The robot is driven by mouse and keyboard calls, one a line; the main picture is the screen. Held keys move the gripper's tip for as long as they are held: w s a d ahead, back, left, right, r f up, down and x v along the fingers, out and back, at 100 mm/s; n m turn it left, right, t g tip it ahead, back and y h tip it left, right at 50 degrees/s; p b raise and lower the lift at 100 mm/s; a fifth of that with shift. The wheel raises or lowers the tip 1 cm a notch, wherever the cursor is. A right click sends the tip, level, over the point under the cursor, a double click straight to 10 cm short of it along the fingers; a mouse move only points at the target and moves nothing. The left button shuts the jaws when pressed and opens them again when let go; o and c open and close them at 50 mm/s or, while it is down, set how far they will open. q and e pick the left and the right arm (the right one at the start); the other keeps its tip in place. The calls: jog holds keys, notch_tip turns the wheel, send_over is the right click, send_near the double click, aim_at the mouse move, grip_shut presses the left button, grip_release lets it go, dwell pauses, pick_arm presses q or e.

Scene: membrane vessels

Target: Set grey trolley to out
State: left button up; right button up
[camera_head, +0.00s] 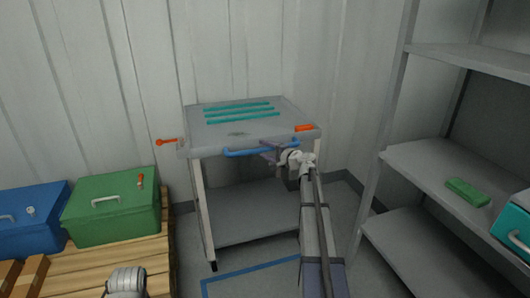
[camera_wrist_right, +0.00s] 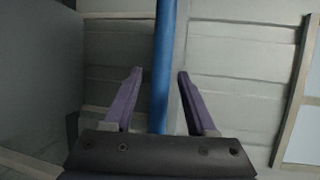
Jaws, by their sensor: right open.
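The grey trolley (camera_head: 234,134) stands against the corrugated wall, with a grey top, a lower shelf and thin legs. A blue handle bar (camera_head: 246,152) runs along its front edge. My right gripper (camera_head: 268,149) is at the right part of this handle, its purple fingers open. In the right wrist view, the blue bar (camera_wrist_right: 165,50) passes between the two open fingers of the right gripper (camera_wrist_right: 160,73), apparently without being clamped. My left gripper does not show; a pale part of my own body is at the bottom left.
Teal strips (camera_head: 240,112) and an orange piece (camera_head: 304,128) are on the trolley top. A green box (camera_head: 112,211) and a blue box (camera_head: 30,212) stand on a wooden pallet (camera_head: 150,250) at left. Grey shelving (camera_head: 420,160) is at right. A blue outline (camera_head: 250,271) marks the floor in front.

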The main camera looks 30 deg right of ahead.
jog(key=shift+w, duration=0.1)
grip_shut()
dwell(0.4)
dwell(1.0)
